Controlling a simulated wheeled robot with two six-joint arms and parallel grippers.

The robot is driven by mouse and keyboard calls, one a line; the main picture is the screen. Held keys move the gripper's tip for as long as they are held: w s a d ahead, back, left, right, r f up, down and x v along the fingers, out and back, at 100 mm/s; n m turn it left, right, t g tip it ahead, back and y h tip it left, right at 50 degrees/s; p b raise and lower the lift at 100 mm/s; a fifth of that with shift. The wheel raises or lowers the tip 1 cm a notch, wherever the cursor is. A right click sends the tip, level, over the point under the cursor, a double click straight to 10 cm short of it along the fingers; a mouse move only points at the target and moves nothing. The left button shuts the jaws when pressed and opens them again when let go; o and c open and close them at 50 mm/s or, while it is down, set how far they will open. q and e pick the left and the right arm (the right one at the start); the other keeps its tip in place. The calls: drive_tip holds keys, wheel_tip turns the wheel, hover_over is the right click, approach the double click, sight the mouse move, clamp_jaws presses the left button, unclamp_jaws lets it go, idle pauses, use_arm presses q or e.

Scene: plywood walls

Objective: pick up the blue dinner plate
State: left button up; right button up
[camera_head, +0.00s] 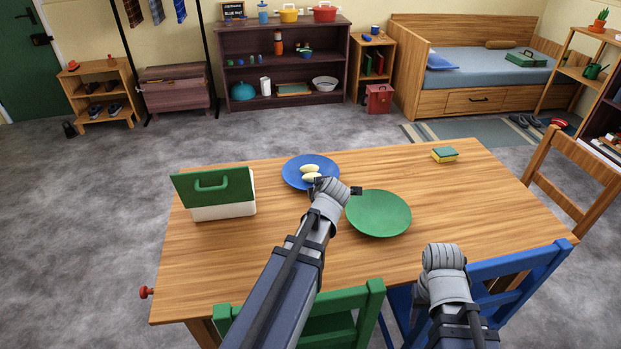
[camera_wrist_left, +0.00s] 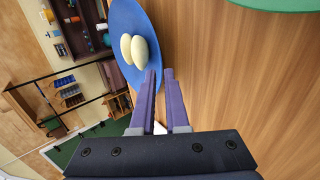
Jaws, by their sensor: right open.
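The blue dinner plate (camera_head: 293,172) lies on the wooden table (camera_head: 450,205), left of a green plate (camera_head: 379,213). Two pale, egg-shaped items (camera_head: 310,173) rest on it. My left gripper (camera_head: 340,188) is at its near right edge. In the left wrist view, the left fingers (camera_wrist_left: 161,73) are slightly apart. The rim of the blue plate (camera_wrist_left: 140,20) appears between their tips; whether they press on it is unclear. My right gripper (camera_head: 443,257) is over the table's near edge, apart from both plates, its fingers hidden behind the wrist.
A green-and-white box (camera_head: 222,212) stands at the table's left. A sponge (camera_head: 445,154) lies at the far right. A green chair (camera_head: 345,313) and a blue chair (camera_head: 520,268) stand at the near edge. The table's right side is mostly clear.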

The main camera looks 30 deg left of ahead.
use_arm(q)
drive_tip(key=b+x, duration=0.2)
drive_tip(key=x, duration=0.2)
drive_tip(key=shift+w+d+f+b, duration=0.15)
drive_tip(key=shift+w+b, duration=0.1)
drive_tip(key=shift+b, duration=0.15)
drive_tip(key=shift+w+a+f, duration=0.2)
drive_tip(key=shift+w+a, duration=0.05)
drive_tip(key=shift+r, duration=0.1)
clamp_jaws()
idle(0.5)
drive_tip(key=shift+r, duration=0.15)
idle(0.4)
